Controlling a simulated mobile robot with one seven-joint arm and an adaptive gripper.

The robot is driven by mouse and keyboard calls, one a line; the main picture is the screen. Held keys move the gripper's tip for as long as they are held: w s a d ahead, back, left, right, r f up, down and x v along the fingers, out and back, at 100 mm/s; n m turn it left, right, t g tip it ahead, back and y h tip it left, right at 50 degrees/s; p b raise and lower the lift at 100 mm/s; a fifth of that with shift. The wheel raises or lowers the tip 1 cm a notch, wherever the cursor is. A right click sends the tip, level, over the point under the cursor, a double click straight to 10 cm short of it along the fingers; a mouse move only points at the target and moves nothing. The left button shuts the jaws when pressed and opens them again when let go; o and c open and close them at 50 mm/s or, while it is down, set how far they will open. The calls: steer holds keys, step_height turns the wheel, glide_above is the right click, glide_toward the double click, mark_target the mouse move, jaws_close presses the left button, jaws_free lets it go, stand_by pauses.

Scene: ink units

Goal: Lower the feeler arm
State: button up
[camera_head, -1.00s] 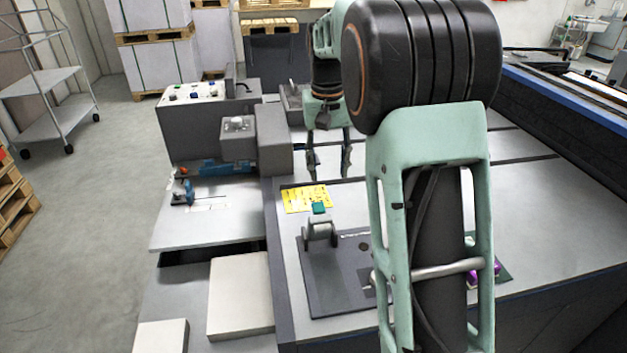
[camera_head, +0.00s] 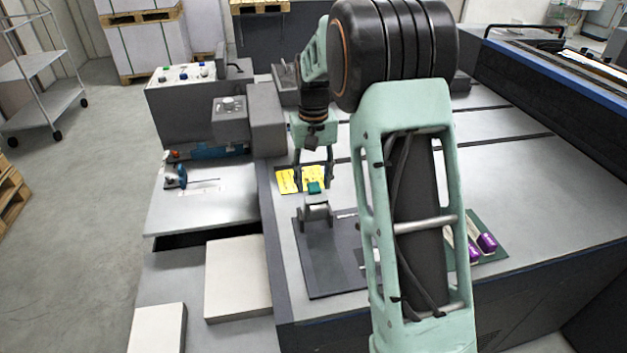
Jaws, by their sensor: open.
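A small grey bracket (camera_head: 316,211) with a green tab (camera_head: 314,187) on top stands upright on a dark plate (camera_head: 318,270) on the machine top. It looks like the feeler arm with its mount, but the picture does not make this certain.
A yellow label (camera_head: 288,180) lies behind the bracket. Purple-ended items (camera_head: 487,243) lie on a green mat right of my arm. A grey box with buttons (camera_head: 183,77) and a blue clamp-like part (camera_head: 175,177) are at left. My arm hides part of the dark plate.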

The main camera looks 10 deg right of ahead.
jaws_close()
stand_by(0.4)
